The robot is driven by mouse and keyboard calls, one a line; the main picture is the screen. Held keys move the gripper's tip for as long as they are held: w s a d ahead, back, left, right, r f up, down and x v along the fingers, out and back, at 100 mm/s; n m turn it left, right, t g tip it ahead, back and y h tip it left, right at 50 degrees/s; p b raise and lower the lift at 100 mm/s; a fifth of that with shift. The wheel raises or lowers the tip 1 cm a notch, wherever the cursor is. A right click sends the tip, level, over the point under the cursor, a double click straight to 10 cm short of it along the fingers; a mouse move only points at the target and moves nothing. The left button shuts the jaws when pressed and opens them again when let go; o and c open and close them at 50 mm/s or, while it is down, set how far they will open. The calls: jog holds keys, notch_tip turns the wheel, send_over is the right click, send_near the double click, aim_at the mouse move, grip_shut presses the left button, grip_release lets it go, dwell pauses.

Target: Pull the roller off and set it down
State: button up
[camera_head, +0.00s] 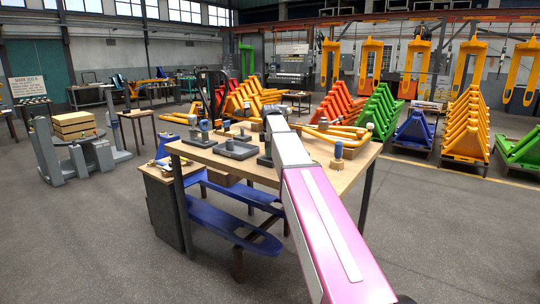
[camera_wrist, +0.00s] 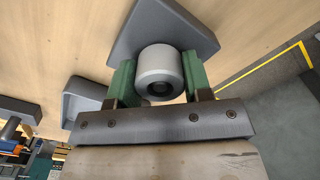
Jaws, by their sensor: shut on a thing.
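A light grey roller (camera_wrist: 160,70) with a dark hole in its end sits between the two green fingers of my gripper (camera_wrist: 159,77) in the wrist view. The fingers are shut on its sides. A dark grey plate or tray (camera_wrist: 165,22) shows behind the roller, above the wooden tabletop; I cannot tell whether the roller touches it. In the head view my arm covers much of the middle of the workbench (camera_head: 310,147), and the roller cannot be made out there.
A dark grey tray (camera_head: 236,152) lies on the workbench left of my arm. The wrist view shows another grey tray (camera_wrist: 80,98) left of the roller.

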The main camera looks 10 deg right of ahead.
jog(key=shift+r, duration=2.65)
jog(key=shift+r, duration=1.9)
jog(key=shift+s, duration=0.1)
